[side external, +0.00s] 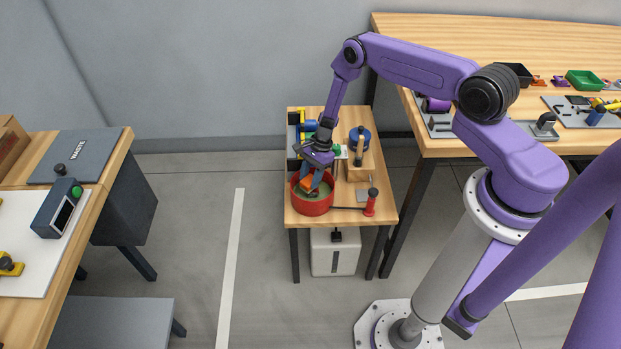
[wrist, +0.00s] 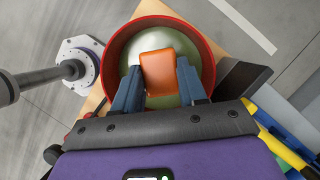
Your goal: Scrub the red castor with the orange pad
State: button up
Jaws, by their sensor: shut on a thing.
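My gripper (wrist: 158,95) is shut on the orange pad (wrist: 158,72), which sits between its blue fingers. In the side view the orange pad (side external: 307,183) is at the red round bowl (side external: 312,208) on the small wooden table. In the wrist view the red bowl (wrist: 112,50) surrounds the pad, and its inside is pale green. I cannot tell if the pad touches the inside. No part is clearly recognisable as a red castor. A small upright red item (side external: 370,203) with a dark rod stands right of the bowl.
Behind the bowl are a wooden block (side external: 358,171), a blue round item (side external: 360,138) and a dark bin (side external: 293,135) with coloured things. A workbench (side external: 450,148) stands right and another table (side external: 110,160) left. The floor between the left table and the small table is clear.

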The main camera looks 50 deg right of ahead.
jog(key=shift+w+d, duration=0.4)
jog(key=shift+s+a, duration=1)
jog(key=shift+s, duration=0.05)
jog(key=shift+w+d, duration=1)
jog(key=shift+w, duration=0.05)
jog(key=shift+s+a, duration=1)
jog(key=shift+s, duration=0.05)
jog(key=shift+r, duration=4.05)
jog(key=shift+s, duration=0.1)
